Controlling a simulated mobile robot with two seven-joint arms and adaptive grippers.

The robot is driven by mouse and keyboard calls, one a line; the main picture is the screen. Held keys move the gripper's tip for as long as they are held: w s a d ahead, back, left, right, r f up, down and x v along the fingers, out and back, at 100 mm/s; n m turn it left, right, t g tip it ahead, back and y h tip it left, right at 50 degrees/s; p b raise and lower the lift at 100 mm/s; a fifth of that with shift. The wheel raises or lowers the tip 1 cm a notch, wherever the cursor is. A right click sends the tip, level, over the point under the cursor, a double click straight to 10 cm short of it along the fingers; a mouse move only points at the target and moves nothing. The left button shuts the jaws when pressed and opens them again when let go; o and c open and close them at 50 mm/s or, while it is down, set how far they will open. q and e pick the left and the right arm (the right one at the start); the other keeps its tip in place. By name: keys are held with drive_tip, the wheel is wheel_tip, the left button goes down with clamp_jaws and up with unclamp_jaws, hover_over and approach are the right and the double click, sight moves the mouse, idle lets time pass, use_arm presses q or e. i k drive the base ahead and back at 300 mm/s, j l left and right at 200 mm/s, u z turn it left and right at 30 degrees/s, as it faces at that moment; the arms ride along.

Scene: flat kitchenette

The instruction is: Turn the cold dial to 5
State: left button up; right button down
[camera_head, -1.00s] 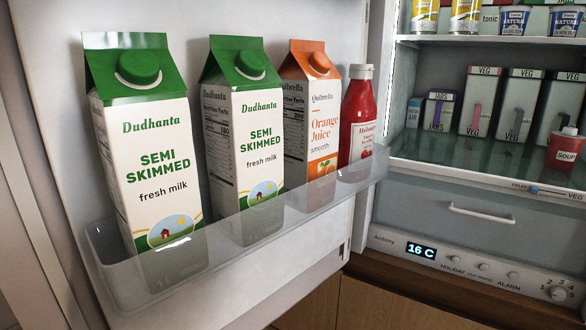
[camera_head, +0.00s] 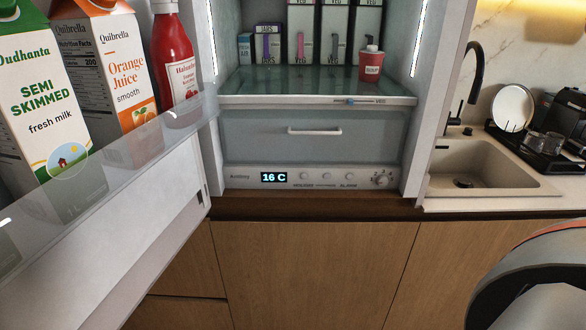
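The cold dial (camera_head: 381,180) is a small round knob at the right end of the fridge's control panel (camera_head: 235,177). Numbers are printed around it, but they are too small to read and I cannot tell its setting. The panel's display (camera_head: 274,177) reads 16 C. The panel sits below the drawer of the open fridge. A dark and grey rounded part at the lower right seems to be my own arm. No gripper fingers show in the view.
The open fridge door (camera_head: 150,240) fills the left, its shelf holding milk, orange juice (camera_head: 120,85) and a red ketchup bottle (camera_head: 178,65). A closed drawer (camera_head: 270,148) is above the panel. A sink (camera_head: 480,175) is to the right. The space before the panel looks clear.

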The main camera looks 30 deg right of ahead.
sight(382, 181)
drive_tip(key=k+z, duration=0.15)
drive_tip(key=k, duration=0.5)
drive_tip(key=z, duration=1.3)
drive_tip(key=i+j+z, duration=0.1)
drive_tip(key=i+j, duration=0.4)
drive_tip(key=k, duration=0.15)
drive_tip(key=k+l+u, duration=0.15)
drive_tip(key=i+l+u, duration=0.1)
drive_tip(key=l+u, duration=0.3)
drive_tip(key=l, duration=0.55)
drive_tip(key=l+u, duration=0.45)
drive_tip(key=l, duration=0.5)
